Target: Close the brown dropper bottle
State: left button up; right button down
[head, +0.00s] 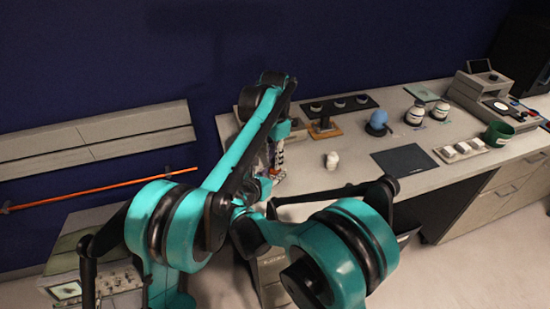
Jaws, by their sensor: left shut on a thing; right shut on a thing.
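My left gripper (277,158) points down over the near left part of the bench, beside the wall. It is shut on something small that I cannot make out. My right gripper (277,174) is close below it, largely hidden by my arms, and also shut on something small. Orange, white and dark bits show between the two grippers. I cannot clearly tell a brown dropper bottle or its cap here; the arms cover much of this spot.
On the bench (310,180), a small white object (332,160) stands right of the grippers. A wooden stand (325,131), a blue round vessel (377,120), white jars (415,115), a dark mat (404,160), a tray (478,148) and a green pot (497,134) lie farther right.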

pick_arm(q)
jog(key=m, duration=0.7)
jog(key=shift+m, duration=0.4)
jog(key=m, duration=0.4)
jog(key=shift+w+m, duration=0.1)
jog(key=shift+m, duration=0.2)
jog(key=m, duration=1.1)
jog(key=shift+f+m, duration=0.1)
jog(key=shift+m, duration=0.2)
jog(key=o, duration=0.7)
